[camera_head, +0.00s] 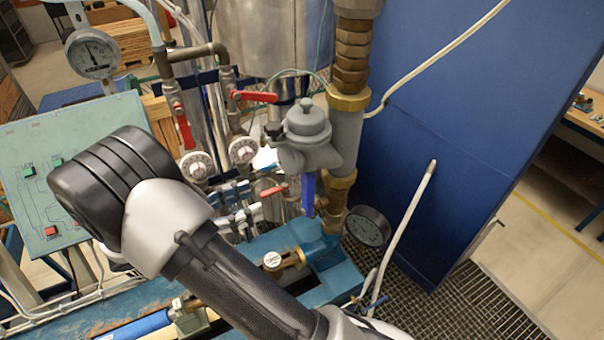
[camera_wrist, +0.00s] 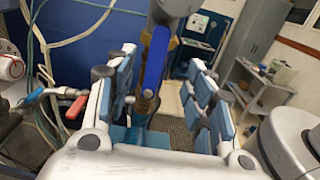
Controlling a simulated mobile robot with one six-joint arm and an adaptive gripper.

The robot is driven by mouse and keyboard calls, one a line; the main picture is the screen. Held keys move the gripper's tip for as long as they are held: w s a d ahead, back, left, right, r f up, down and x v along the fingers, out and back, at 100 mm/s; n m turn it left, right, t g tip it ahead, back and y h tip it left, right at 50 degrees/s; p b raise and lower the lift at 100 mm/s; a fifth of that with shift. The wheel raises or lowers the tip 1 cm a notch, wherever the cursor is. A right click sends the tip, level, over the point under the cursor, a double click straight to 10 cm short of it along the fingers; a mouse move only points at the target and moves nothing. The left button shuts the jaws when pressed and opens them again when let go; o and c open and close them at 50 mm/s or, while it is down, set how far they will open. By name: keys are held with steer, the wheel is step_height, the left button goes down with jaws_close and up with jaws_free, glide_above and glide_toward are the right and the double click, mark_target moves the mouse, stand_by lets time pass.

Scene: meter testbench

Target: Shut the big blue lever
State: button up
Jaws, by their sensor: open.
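The big blue lever (camera_head: 308,191) hangs down below a grey valve body (camera_head: 306,137) on the vertical pipe. In the wrist view the blue lever (camera_wrist: 156,60) stands upright in the picture, between the two fingers of my gripper (camera_wrist: 162,66) and apart from both. My gripper (camera_head: 245,203) is open, with white and blue fingers pointing toward the lever from the left in the head view. The fingers do not appear to touch the lever. How deep the lever lies between the fingertips is hard to tell.
Red-handled valves (camera_head: 253,96) and round white dials (camera_head: 243,150) stand left of the lever. A pressure gauge (camera_head: 367,226) sits low on its right. A blue panel (camera_head: 450,130) rises behind, with a pale hose (camera_head: 408,215) before it. A teal bench (camera_head: 330,255) lies below.

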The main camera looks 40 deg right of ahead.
mark_target(304, 181)
steer(key=p+x, duration=0.1)
steer(key=x, duration=1.4)
steer(key=shift+s+d+p, duration=0.2)
steer(key=shift+d+p, duration=0.1)
steer(key=shift+d, duration=0.1)
steer(key=shift+c, duration=0.5)
jaws_close()
